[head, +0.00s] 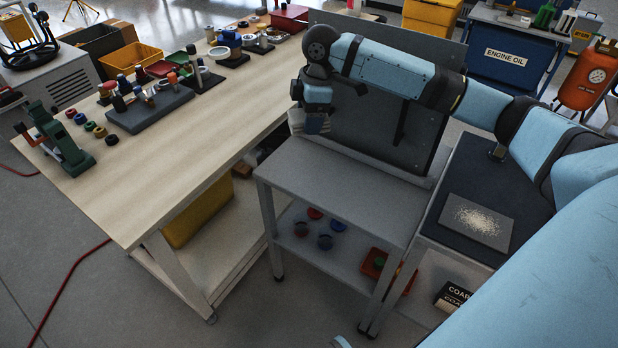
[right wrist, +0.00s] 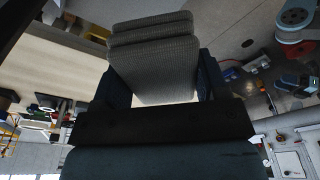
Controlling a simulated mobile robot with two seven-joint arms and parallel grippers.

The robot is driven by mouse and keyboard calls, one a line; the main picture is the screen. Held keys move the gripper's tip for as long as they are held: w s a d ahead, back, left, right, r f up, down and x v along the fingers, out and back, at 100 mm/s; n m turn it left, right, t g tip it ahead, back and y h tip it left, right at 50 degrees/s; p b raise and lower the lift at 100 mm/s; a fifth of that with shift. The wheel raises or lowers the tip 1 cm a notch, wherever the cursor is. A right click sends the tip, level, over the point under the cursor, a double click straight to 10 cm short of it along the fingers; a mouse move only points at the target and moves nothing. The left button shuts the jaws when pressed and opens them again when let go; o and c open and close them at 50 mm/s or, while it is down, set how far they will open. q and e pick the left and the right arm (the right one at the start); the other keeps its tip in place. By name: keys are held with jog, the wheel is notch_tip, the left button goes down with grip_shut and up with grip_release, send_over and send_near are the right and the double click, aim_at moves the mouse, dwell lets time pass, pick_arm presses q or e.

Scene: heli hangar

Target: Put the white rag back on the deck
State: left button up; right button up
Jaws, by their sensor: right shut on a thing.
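My right gripper (head: 317,108) is shut on the rag (head: 316,126), which hangs below it in the head view, above the back of the grey cart's top (head: 340,185). In the right wrist view, the rag (right wrist: 155,65) looks like a folded, ribbed grey-white cloth between the two dark fingers of my right gripper (right wrist: 162,85). The rag appears clear of the cart top, though the exact gap is hard to judge. The visible cart top is bare. I cannot tell which surface is the deck. My left gripper is not in view.
A long wooden bench (head: 200,140) with tools and a yellow bin (head: 131,58) stands left. A dark upright panel (head: 375,125) rises behind the cart. Several coloured rings lie on the cart's lower shelf (head: 300,235). A dark-topped table (head: 490,185) bears a speckled plate (head: 477,221) on the right.

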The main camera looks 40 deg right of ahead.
notch_tip(320, 180, down, 6)
jog(key=b, duration=0.3)
send_near(307, 178)
jog(key=shift+w+a+f, duration=0.1)
jog(key=shift+w+a, duration=0.05)
jog(key=shift+a, duration=0.2)
jog(key=shift+f, duration=0.5)
notch_tip(307, 178, down, 5)
jog(key=shift+b, duration=0.7)
jog(key=shift+f, duration=0.35)
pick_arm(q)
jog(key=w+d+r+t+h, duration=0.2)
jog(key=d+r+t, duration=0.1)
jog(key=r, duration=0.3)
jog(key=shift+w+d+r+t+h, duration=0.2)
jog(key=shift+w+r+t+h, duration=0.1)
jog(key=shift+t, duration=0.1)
pick_arm(e)
jog(key=shift+r, duration=0.1)
jog(key=o, duration=0.8)
jog(key=shift+o, duration=0.2)
